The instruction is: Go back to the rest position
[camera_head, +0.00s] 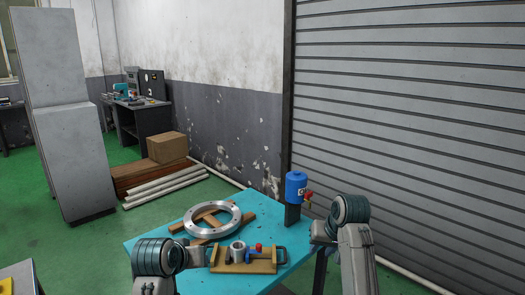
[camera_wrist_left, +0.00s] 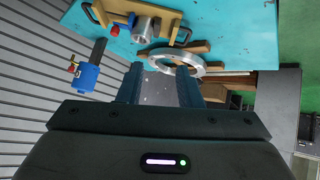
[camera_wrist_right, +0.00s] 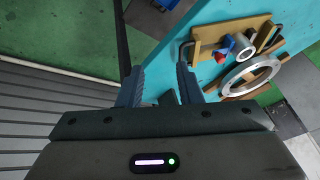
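My left gripper (camera_wrist_left: 160,88) is open and empty in the left wrist view, with its two dark fingers apart. My right gripper (camera_wrist_right: 158,84) is also open and empty in the right wrist view. In the head view both arms come in from the bottom, one on each side of the blue-green table (camera_head: 150,240). A wooden fixture (camera_head: 228,267) with handles, a metal cylinder and blue and red parts lies near the table's front. Behind it a metal flange ring (camera_head: 190,228) rests on wooden blocks. Neither gripper holds any of these.
A blue cylinder (camera_head: 296,186) with a red fitting stands on a dark post at the table's right side. A roller shutter (camera_head: 410,110) rises behind on the right.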

